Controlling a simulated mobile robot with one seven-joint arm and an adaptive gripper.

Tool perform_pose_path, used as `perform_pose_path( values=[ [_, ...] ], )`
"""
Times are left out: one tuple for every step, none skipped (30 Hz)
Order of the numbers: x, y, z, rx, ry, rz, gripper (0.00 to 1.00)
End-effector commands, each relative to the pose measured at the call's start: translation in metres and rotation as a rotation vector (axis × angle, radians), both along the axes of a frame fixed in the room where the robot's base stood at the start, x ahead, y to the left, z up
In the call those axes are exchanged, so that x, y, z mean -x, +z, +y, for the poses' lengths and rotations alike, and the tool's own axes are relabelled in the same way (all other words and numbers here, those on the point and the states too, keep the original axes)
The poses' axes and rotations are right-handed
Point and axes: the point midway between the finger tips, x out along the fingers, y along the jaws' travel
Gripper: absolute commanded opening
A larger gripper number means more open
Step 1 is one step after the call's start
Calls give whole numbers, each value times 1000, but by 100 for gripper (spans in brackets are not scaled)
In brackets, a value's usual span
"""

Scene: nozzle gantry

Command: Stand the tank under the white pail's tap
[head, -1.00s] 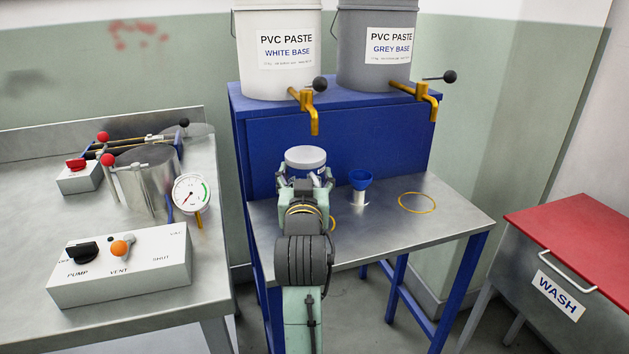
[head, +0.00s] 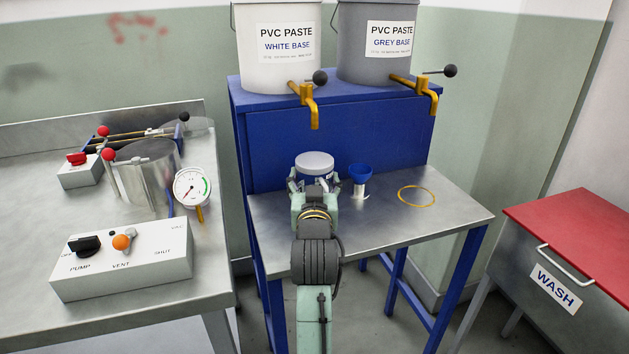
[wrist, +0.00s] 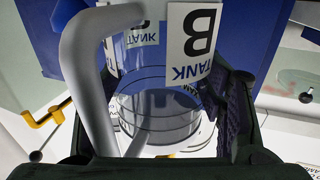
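In the wrist view the tank (wrist: 190,45) shows a "TANK B" label and a thick grey handle. My gripper (head: 314,185) is around its sides and shut on it. The tank is upright over the steel table, below and in front of the white pail's tap (head: 314,115) in the head view. My gripper and arm hide its base, so I cannot tell whether it touches the table. The white pail (head: 277,75) stands on the blue shelf, labelled "WHITE BASE".
A yellow ring (head: 416,197) marks the table below the grey pail's tap (head: 425,95). The steel table's (head: 455,210) right part is clear. A control box (head: 120,265) is at left.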

Motion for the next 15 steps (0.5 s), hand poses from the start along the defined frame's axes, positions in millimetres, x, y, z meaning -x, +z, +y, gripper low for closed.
perform_pose_path(
  values=[
    [0,0,0,0,0,2,67],
    [0,0,0,0,0,2,69],
    [0,0,0,0,0,2,71],
    [0,0,0,0,0,2,73],
    [0,0,0,0,0,2,75],
    [0,0,0,0,0,2,78],
    [0,0,0,0,0,2,80],
    [0,0,0,0,0,2,82],
    [0,0,0,0,0,2,83],
    [0,0,0,0,0,2,83],
    [0,0,0,0,0,2,83],
    [0,0,0,0,0,2,83],
    [0,0,0,0,0,2,83],
    [0,0,0,0,0,2,83],
    [0,0,0,0,0,2,83]
  ],
)
